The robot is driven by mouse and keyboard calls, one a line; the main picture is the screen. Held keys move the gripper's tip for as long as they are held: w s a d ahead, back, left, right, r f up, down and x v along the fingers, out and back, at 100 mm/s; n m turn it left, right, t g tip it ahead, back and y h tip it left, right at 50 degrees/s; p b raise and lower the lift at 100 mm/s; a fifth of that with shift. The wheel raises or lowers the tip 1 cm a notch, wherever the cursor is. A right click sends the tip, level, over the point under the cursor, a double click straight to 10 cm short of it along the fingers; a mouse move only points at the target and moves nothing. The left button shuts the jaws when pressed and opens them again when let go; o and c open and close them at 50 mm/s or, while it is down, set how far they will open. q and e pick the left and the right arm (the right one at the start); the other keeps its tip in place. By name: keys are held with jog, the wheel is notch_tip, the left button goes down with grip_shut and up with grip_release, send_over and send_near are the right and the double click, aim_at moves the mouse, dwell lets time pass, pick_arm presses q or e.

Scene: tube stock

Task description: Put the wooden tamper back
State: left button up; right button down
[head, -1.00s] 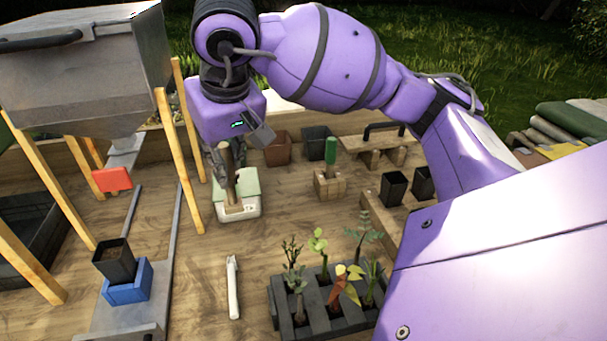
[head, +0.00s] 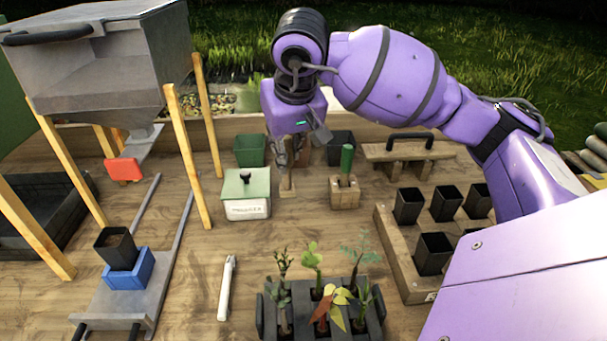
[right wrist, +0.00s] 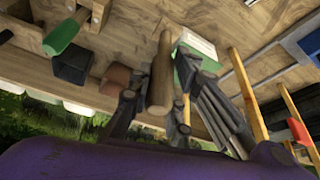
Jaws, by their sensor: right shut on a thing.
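The wooden tamper (head: 286,185) is upright below my right gripper (head: 288,158), just right of the white box with a green lid (head: 247,208). My right gripper is shut on its upper part. In the right wrist view the tamper (right wrist: 161,72) runs between the two dark fingers (right wrist: 155,112). I cannot tell whether its lower end touches the table. My left gripper is not in view.
A wooden block with a green-handled tool (head: 345,188) stands close right of the tamper. Empty pots stand behind. A seedling tray (head: 372,322) and a white marker-like stick (head: 227,288) are in front. Bare table lies between.

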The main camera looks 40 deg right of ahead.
jog(key=w+d+f, duration=0.2)
jog(key=d+f, duration=0.1)
jog(key=f, duration=0.2)
jog(key=w+d+f+p, duration=0.1)
jog(key=w+d+f, duration=0.2)
jog(key=d+f, duration=0.1)
jog(key=shift+f, duration=0.7)
jog(key=shift+s+f, duration=0.1)
jog(key=shift+f, duration=0.15)
jog(key=c, duration=1.6)
grip_release()
jog(key=shift+r, duration=0.1)
